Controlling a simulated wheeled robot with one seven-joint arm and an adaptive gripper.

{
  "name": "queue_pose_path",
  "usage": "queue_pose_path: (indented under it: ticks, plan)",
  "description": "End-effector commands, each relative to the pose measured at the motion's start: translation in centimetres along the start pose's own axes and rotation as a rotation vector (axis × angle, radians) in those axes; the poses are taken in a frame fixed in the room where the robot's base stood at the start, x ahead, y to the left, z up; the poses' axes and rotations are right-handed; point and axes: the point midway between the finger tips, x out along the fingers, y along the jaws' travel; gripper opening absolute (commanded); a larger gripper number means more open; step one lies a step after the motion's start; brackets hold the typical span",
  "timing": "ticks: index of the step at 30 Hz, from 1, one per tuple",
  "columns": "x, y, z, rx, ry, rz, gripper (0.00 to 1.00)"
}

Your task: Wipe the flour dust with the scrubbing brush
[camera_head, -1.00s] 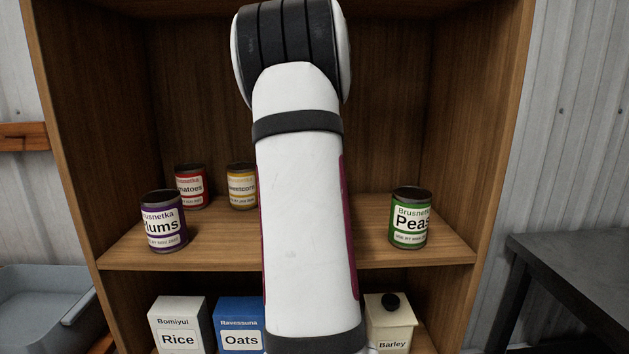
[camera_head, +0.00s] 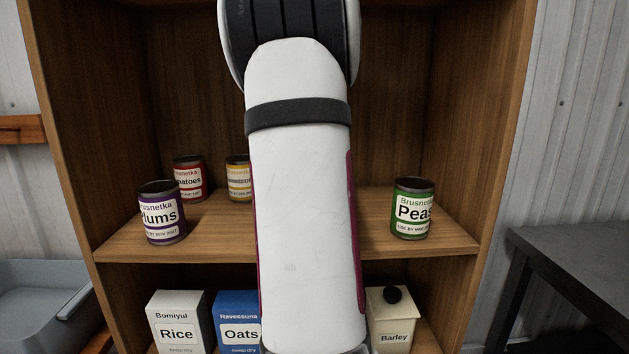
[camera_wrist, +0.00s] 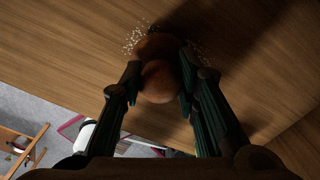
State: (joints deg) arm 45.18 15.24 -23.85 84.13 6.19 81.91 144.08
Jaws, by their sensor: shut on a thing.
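In the wrist view my gripper (camera_wrist: 160,78) is shut on the scrubbing brush (camera_wrist: 157,84), whose rounded brown body sits between the two dark fingers. The brush is over a wooden board surface (camera_wrist: 70,55); whether it touches the wood I cannot tell. White specks of flour dust (camera_wrist: 134,37) lie on the wood beside the brush's far end, with more specks on its right side. The brush covers the middle of that patch. In the head view my arm hides the gripper, the brush and the dust.
The wooden shelf unit (camera_head: 205,245) holds a plums can (camera_head: 162,214) at left and a peas can (camera_head: 412,210) at right. Tomato and yellow-labelled cans stand behind. Rice (camera_head: 178,325), oats and a barley canister (camera_head: 391,322) stand below. A dark table (camera_head: 575,250) is at right.

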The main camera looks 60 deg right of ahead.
Motion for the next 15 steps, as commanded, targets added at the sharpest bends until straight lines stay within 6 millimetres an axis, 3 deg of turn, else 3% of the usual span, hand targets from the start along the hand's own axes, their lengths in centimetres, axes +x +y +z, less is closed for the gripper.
queue_pose_path:
  ticks: [15]
  plan:
    - [0.2, 1.5, -2.5, -0.001, -0.002, 0.000, 0.07]
